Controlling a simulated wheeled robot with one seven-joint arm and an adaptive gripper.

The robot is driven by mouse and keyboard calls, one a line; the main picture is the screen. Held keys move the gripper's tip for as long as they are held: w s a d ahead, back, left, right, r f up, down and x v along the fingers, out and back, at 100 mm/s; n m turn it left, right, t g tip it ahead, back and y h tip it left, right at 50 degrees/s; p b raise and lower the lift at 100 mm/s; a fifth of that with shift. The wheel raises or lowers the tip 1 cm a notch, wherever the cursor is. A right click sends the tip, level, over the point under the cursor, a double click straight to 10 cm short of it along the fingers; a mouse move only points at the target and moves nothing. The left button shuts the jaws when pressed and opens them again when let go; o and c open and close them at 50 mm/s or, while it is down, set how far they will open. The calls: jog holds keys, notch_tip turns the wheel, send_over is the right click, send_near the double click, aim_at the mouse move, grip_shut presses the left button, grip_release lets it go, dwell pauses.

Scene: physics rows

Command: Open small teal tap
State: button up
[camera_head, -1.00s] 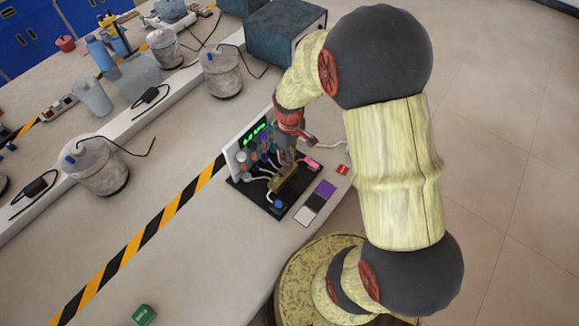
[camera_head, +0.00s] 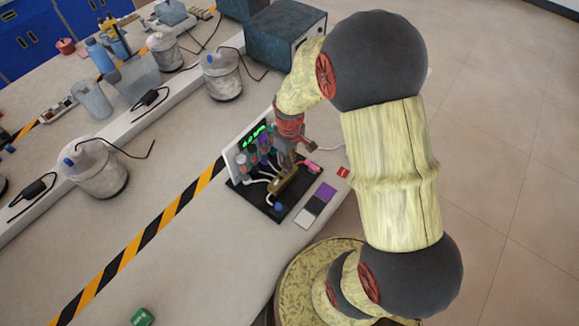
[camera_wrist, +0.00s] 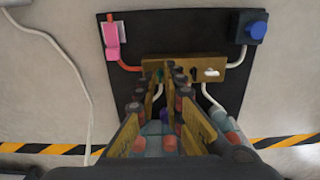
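The small teal tap shows as a teal bit (camera_wrist: 160,74) between my fingertips, on a brass manifold bar (camera_wrist: 238,74) in the wrist view. My gripper (camera_wrist: 163,78) points at the bar with its two fingers a little apart, one on each side of the teal bit. I cannot see the fingers touching it. The fingers hide most of the tap. In the head view, my gripper (camera_head: 289,155) is over the apparatus, and the brass bar (camera_head: 281,187) shows just below it. The tap cannot be made out there.
A pink part (camera_wrist: 112,38) and a blue knob (camera_wrist: 258,29) sit on the black baseboard (camera_wrist: 180,25), with a white handle (camera_wrist: 211,72) on the bar. Tubes run close by. A panel with a green display (camera_head: 254,135) stands behind. The bench front left is mostly clear.

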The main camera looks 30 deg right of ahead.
jog(key=shift+f+b, duration=0.35)
jog(key=shift+f, duration=0.4)
jog(key=shift+r+p, duration=0.35)
dwell(0.3)
jog(key=shift+c, duration=0.2)
grip_shut()
